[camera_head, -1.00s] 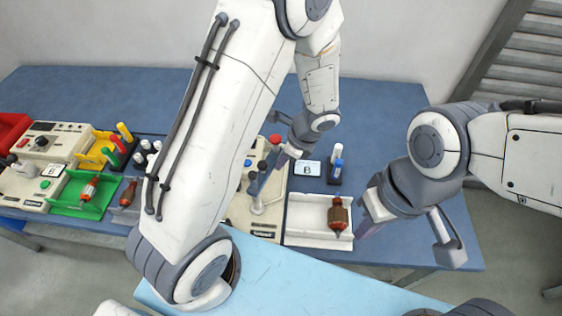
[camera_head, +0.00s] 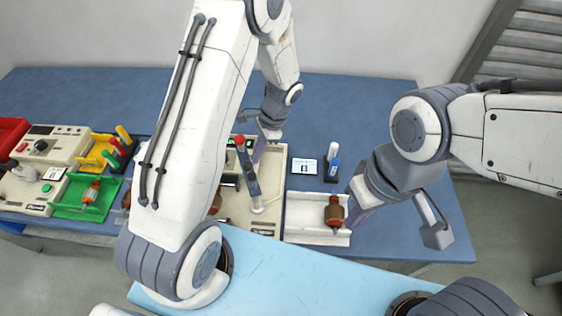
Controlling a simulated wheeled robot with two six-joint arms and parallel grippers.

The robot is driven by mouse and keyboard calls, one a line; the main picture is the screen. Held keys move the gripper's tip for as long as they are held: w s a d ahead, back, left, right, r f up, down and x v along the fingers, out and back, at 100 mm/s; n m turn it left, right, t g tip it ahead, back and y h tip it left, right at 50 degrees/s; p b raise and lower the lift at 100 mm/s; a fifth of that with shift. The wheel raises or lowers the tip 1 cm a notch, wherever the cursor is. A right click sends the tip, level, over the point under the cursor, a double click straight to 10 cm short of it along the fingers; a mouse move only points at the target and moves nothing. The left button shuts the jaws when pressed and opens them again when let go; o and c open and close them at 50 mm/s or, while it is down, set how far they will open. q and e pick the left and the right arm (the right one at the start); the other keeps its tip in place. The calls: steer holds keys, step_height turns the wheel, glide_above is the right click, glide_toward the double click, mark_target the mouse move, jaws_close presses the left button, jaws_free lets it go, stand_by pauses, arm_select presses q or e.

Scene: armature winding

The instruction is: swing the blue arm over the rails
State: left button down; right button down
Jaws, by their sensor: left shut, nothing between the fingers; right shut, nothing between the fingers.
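The blue arm (camera_head: 250,180) is a slim blue-grey lever on the cream machine (camera_head: 270,222). It rises from a pale pivot near the machine's front and leans up and left, with a red knob at its far end. The rails are mostly hidden behind my own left arm; a light and dark strip (camera_head: 229,181) shows left of the lever. My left gripper (camera_head: 258,152) is shut and empty, close to the right of the lever's upper part; I cannot tell if they touch. My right gripper (camera_head: 354,216) is shut and empty beside the white tray.
The white tray (camera_head: 300,232) holds a copper-coloured armature (camera_head: 334,212). A small display (camera_head: 304,166) and a holder with a blue-capped bottle (camera_head: 333,169) stand behind it. Green (camera_head: 70,205) and yellow bins and another machine (camera_head: 50,147) are at left. The table's back is clear.

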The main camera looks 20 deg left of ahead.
mark_target(244, 160)
arm_select(q)
steer(key=a+n, duration=0.1)
steer(key=n, duration=0.1)
steer(key=s+a+n+g+h, duration=0.1)
steer(key=a, duration=0.1)
steer(key=shift+s+n, duration=0.2)
steer(key=shift+n, duration=0.2)
steer(key=s+a+n+h+p, duration=0.1)
steer(key=s+a+n+h, duration=0.2)
steer(key=s+n, duration=0.3)
steer(key=shift+s+a+n+h, duration=0.15)
steer(key=shift+a+n+h, duration=0.25)
steer(key=shift+n, duration=1.2)
steer(key=shift+a, duration=0.1)
